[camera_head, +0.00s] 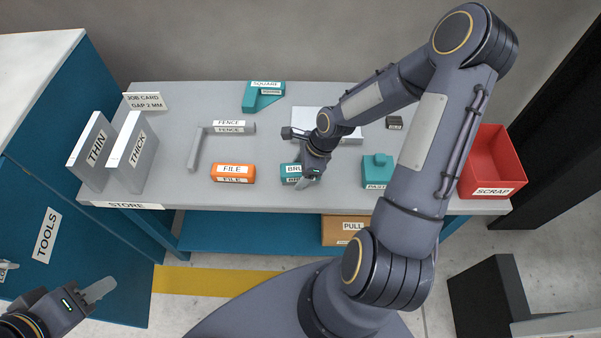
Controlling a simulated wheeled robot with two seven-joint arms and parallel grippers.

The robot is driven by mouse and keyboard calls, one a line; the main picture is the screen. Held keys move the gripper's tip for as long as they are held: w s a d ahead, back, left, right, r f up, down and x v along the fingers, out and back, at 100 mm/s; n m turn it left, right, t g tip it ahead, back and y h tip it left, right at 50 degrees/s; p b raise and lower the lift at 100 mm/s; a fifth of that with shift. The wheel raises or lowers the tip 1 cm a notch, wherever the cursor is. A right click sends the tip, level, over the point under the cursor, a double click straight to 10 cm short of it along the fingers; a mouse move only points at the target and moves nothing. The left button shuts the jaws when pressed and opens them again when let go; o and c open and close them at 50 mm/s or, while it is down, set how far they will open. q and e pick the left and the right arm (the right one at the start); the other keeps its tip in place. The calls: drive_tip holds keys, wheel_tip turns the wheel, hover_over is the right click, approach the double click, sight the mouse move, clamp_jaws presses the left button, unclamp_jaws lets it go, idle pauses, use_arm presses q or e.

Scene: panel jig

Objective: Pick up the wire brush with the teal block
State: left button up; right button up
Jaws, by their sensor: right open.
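The wire brush with the teal block (288,174), labelled with a partly covered "BRU…", lies near the front edge of the grey table. My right gripper (306,181) is right at the brush's right end, with its fingers pointing down and covering part of it. The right gripper is open; I cannot tell whether its fingers straddle the block or touch it. My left gripper (100,290) is low at the bottom left, away from the table. Its finger shows from the side, so its opening is unclear.
An orange FILE block (233,173) lies just left of the brush. A teal PASTE item (378,172) and red SCRAP bin (489,165) are to the right. Behind are the grey FENCE piece (234,127) and teal SQUARE (262,93). THIN (92,150) and THICK (131,153) panels stand left.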

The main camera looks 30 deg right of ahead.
idle(0.3)
drive_tip(key=c, duration=1.1)
